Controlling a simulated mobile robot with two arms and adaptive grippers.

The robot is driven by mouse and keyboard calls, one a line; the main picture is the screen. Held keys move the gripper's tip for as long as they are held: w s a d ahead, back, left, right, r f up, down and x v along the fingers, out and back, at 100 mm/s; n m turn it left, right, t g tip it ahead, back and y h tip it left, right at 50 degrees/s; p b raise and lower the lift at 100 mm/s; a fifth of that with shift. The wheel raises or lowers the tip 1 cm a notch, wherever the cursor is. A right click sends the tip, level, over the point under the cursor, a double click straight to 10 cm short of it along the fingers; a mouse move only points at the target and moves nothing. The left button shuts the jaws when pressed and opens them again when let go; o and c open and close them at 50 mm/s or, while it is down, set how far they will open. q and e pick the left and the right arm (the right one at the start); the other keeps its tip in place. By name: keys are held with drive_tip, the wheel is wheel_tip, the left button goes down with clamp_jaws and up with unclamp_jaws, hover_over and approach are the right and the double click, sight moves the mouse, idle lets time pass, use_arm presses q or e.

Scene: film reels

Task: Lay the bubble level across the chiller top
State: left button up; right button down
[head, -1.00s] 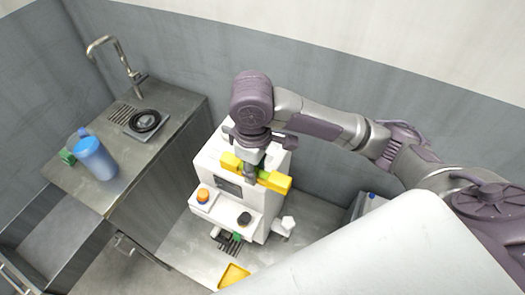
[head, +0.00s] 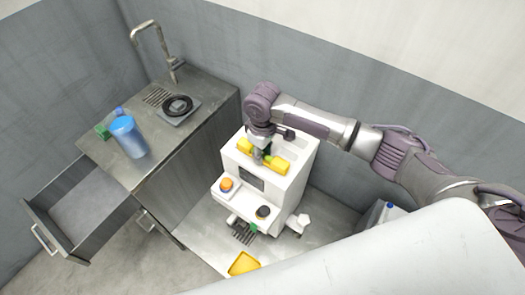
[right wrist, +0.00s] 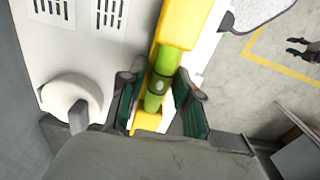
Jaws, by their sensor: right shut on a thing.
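The bubble level is a yellow bar (head: 281,167) with a green vial in its middle. It is at the top of the white chiller (head: 291,190), in the middle of the head view. My right gripper (head: 262,158) comes down from above and is shut on the level's middle. In the right wrist view my right gripper's fingers (right wrist: 161,98) stand on both sides of the green vial (right wrist: 160,85), and the yellow body (right wrist: 182,24) runs out past them. I cannot tell whether the level touches the chiller top. My left gripper is not in view.
A steel counter (head: 186,133) stands left, with a blue pitcher (head: 129,138), a black reel (head: 177,105) and a tap (head: 160,45). An open drawer (head: 75,215) sticks out below it. A yellow tray (head: 244,264) lies in front of the chiller.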

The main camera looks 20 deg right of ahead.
drive_tip(key=shift+f, duration=0.2)
drive_tip(key=c, duration=0.8)
unclamp_jaws()
drive_tip(key=shift+f, duration=0.1)
wheel_tip(320, 180, up, 12)
drive_tip(key=b, duration=0.2)
drive_tip(key=shift+a, duration=0.1)
